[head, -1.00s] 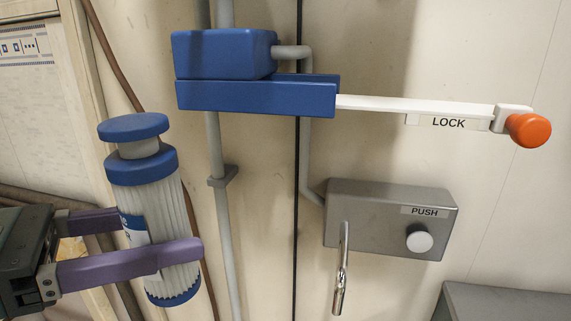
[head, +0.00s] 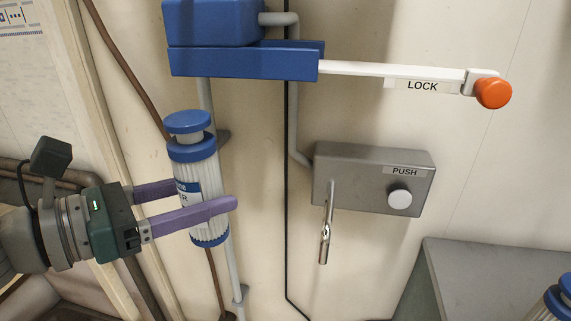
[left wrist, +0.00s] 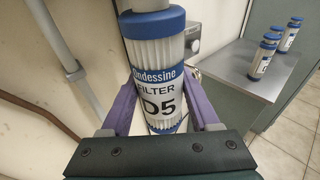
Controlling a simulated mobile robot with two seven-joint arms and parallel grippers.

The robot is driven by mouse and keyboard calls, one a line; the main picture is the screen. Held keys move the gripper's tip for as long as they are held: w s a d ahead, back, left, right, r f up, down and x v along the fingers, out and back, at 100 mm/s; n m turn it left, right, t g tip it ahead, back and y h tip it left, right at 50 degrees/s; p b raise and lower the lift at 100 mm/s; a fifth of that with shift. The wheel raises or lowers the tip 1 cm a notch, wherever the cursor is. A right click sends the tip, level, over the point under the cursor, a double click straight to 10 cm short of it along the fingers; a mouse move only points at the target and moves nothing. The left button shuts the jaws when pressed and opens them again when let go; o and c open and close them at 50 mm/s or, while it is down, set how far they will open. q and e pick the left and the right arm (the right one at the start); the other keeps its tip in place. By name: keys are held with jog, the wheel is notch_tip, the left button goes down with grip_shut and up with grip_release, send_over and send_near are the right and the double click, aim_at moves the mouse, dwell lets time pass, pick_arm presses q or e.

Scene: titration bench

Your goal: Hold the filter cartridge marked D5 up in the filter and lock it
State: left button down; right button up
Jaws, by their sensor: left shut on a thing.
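My left gripper (head: 190,203) is shut around the white pleated filter cartridge (head: 205,180) with blue end caps. Its label reads D5 on the cartridge in the left wrist view (left wrist: 160,100). The cartridge is held nearly upright, below the blue filter head (head: 245,62) on the wall and apart from it. The white lever marked LOCK (head: 395,74) reaches out to the right from the filter head, with an orange knob (head: 493,93) at its end. My right gripper is in neither view.
A grey box (head: 368,180) with a white button marked PUSH (head: 400,199) and a metal spout is on the wall. A grey counter (head: 490,270) stands lower right; several other cartridges stand on the counter in the left wrist view (left wrist: 235,75). A pipe runs behind the held cartridge.

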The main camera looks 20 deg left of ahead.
pick_arm(q)
jog(key=w+a+r+b, duration=0.1)
jog(key=w+a+b, duration=0.1)
jog(key=w, duration=0.7)
jog(key=shift+r, duration=0.2)
jog(key=shift+r, duration=0.2)
dwell(1.0)
jog(key=shift+r, duration=0.35)
jog(key=shift+r+p, duration=0.35)
jog(key=shift+r, duration=0.25)
dwell(0.7)
jog(key=shift+r+p, duration=0.35)
jog(key=shift+p, duration=0.2)
jog(key=shift+r+p, duration=0.4)
jog(key=shift+r, duration=0.1)
